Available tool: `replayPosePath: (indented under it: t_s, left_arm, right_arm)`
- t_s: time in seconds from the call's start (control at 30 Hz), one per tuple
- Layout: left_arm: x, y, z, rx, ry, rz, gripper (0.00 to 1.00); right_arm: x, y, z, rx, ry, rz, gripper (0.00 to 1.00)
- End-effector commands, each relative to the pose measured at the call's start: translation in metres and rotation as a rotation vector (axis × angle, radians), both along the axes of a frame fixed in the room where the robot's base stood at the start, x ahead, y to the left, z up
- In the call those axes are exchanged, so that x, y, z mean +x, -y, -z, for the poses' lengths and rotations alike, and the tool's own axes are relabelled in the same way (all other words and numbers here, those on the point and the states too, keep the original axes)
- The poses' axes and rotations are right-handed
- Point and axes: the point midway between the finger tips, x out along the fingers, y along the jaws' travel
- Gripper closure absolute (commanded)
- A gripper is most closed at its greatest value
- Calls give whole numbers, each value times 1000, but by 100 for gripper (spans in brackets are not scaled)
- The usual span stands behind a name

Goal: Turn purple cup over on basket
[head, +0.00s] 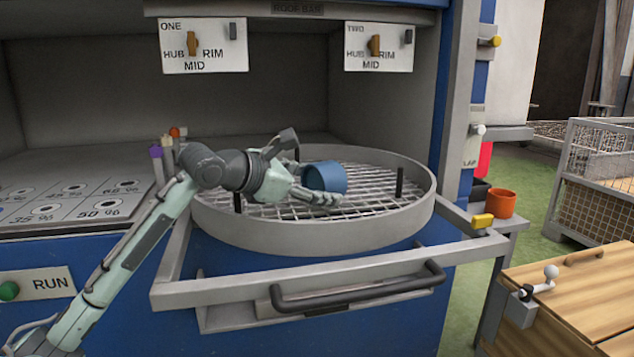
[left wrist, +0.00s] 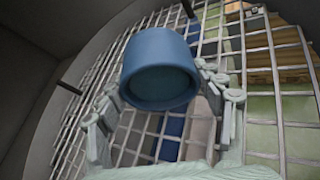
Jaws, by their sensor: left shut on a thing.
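A blue cup (head: 327,176) is tilted onto its side over the round mesh basket (head: 300,236). No cup that is plainly purple shows. My left gripper (head: 320,195) reaches in from the left, shut on the blue cup. In the left wrist view the cup (left wrist: 160,60) sits between the fingers of my left gripper (left wrist: 165,112), with the mesh behind it. I cannot tell whether the cup touches the mesh. My right gripper is not in view.
The basket has a raised grey rim and upright black pegs (head: 399,182). A grey frame with a black handle (head: 358,287) stands in front. An orange cup (head: 501,203) and a yellow block (head: 483,220) are at the right. A wooden-topped box (head: 575,285) is lower right.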

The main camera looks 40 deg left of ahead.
Motion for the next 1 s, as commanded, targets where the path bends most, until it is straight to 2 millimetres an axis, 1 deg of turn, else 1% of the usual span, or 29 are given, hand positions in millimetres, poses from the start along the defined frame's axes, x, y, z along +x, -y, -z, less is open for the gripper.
replayPosePath:
  t_s: [0.33, 0.9, 0.93, 1.0]
  left_arm:
    - [0, 0, 0, 0, 1, -1, 71]
    - [0, 0, 8, 1, 1, 1, 71]
    - [0, 0, 8, 1, 1, 0, 32]
    - [0, 0, 8, 2, 2, 0, 23]
  right_arm:
    - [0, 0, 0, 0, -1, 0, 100]
    - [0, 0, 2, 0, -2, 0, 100]
    - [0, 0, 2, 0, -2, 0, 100]
    - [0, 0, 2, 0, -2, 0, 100]
